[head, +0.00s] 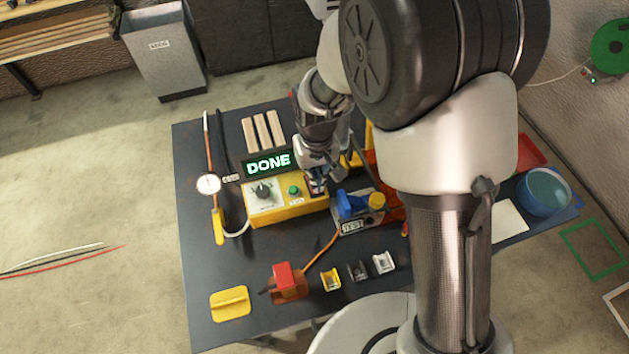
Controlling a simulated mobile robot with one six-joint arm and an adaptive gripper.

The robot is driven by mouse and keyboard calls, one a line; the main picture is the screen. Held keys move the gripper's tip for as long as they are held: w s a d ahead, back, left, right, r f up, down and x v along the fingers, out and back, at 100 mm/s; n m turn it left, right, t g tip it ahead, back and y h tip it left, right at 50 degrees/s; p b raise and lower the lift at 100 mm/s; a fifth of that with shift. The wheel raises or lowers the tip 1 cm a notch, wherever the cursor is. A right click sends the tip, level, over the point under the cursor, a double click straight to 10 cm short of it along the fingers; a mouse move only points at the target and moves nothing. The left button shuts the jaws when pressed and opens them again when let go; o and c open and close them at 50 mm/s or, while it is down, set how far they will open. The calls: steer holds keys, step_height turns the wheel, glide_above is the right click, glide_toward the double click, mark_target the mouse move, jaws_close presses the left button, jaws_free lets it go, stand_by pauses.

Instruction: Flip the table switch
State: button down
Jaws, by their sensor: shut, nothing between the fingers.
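A yellow control box (287,207) stands on the dark table (222,272). It carries a dark knob (264,191) and a green button (294,190). A lit display (268,163) behind it reads DONE. My gripper (318,186) is shut and empty, pointing down at the right end of the yellow box. It covers that end, so a switch there is partly hidden, and I cannot tell its position or whether the fingers touch it. A grey box (352,226) with a blue part (351,204) stands just right of the gripper.
A gauge (208,184) with a hose lies left of the yellow box. A blue bowl (544,191) stands far right. My arm hides the table's middle right.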

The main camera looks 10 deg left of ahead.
steer(key=shift+f+b, duration=0.75)
steer(key=shift+f, duration=0.35)
stand_by(0.3)
steer(key=shift+r, duration=0.1)
steer(key=shift+r+p, duration=2.7)
steer(key=shift+r, duration=0.75)
steer(key=s+d+r+m+t+b, duration=0.15)
steer(key=s+d+r, duration=0.25)
steer(key=d+r, duration=0.9)
steer(key=s+d+r+m+t, duration=0.1)
steer(key=s+d+r+m, duration=0.1)
steer(key=s, duration=0.4)
steer(key=s+d+r+m+t, duration=0.1)
steer(key=s+d+r+t, duration=0.1)
steer(key=s+d+r, duration=0.3)
steer(key=shift+s+r+m, duration=0.35)
steer(key=shift+s+r, duration=0.05)
steer(key=shift+s, duration=0.8)
